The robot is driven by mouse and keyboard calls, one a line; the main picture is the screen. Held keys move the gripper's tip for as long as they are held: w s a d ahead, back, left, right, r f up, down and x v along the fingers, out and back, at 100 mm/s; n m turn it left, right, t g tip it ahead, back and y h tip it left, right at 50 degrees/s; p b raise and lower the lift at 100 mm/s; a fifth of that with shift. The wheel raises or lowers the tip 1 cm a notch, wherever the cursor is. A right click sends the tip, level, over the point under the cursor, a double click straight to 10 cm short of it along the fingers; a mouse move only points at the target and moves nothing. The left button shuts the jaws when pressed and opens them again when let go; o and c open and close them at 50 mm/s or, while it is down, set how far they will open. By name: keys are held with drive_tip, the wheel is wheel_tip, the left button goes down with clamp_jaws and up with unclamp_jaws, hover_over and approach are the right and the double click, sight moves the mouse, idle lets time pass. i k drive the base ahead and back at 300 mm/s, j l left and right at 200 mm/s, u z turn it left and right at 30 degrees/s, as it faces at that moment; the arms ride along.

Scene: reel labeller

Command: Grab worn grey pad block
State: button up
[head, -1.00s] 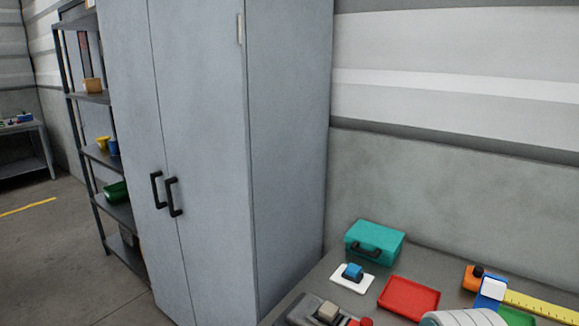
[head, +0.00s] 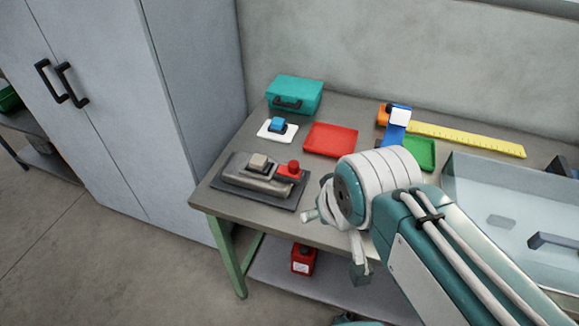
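A small grey-beige block (head: 258,161), which looks like the worn pad block, sits on top of a grey device (head: 245,180) with a red knob (head: 290,169). The device lies on a dark base plate near the table's left front. My gripper (head: 335,244) is to the right of the device and nearer the camera, by the table's front edge. Its fingers are spread apart with nothing visible between them. It is apart from the block. My arm hides part of the table's middle.
A blue block (head: 277,125) rests on a white plate (head: 263,131) behind the device. A red tray (head: 331,140), teal case (head: 294,95), green tray (head: 425,153) and yellow ruler (head: 470,139) lie farther back. A clear-walled bin (head: 480,185) stands right. A red container (head: 303,260) is on the lower shelf.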

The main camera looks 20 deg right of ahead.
sight(259, 164)
drive_tip(key=i+j, duration=0.15)
drive_tip(key=j, duration=0.25)
drive_tip(key=i+j+z, duration=0.1)
drive_tip(key=j, duration=0.3)
drive_tip(key=i+j, duration=0.2)
drive_tip(key=j, duration=0.2)
drive_tip(key=i+j, duration=0.15)
drive_tip(key=j, duration=0.3)
drive_tip(key=z, duration=0.05)
